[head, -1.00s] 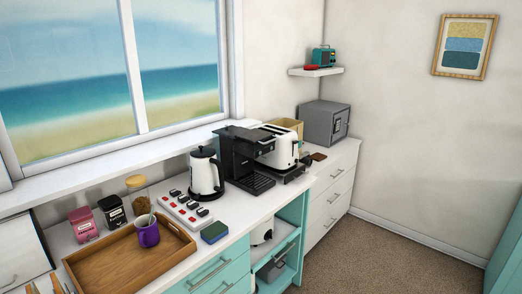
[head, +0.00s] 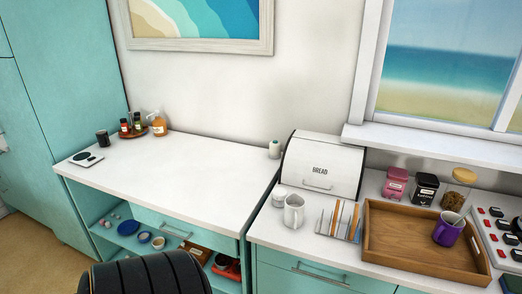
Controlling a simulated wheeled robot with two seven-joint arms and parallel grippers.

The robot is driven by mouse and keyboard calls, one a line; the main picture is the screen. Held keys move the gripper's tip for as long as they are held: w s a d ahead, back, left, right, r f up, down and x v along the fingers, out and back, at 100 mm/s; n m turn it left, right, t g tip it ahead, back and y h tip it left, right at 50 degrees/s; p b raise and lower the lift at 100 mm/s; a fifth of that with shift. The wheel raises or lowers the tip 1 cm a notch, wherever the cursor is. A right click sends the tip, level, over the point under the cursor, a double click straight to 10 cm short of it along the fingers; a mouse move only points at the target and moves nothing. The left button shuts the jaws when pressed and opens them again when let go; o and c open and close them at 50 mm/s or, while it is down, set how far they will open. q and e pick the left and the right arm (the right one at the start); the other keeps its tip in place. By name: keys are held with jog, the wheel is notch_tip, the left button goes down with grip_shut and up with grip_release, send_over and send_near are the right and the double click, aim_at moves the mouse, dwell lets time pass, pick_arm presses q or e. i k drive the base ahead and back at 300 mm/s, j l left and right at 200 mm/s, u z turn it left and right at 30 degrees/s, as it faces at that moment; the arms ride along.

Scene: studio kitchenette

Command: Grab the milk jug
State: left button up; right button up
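A small light grey jug or mug with a handle (head: 293,211) stands upright on the white counter, in front of the bread box. It may be the milk jug, but I cannot tell for sure. A purple mug (head: 448,230) with something sticking out of it stands in the wooden tray (head: 400,259) to the right. Neither of my grippers is in view, and nothing is seen touching the jug.
The bread box (head: 323,164), a small white pot (head: 279,196) and a toast rack (head: 338,222) surround the jug. The left counter (head: 175,174) is largely bare. A dark ribbed rounded shape (head: 145,274), not clearly identifiable, covers the bottom left.

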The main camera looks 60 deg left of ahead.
aim_at(295, 206)
jog(key=u, duration=1.55)
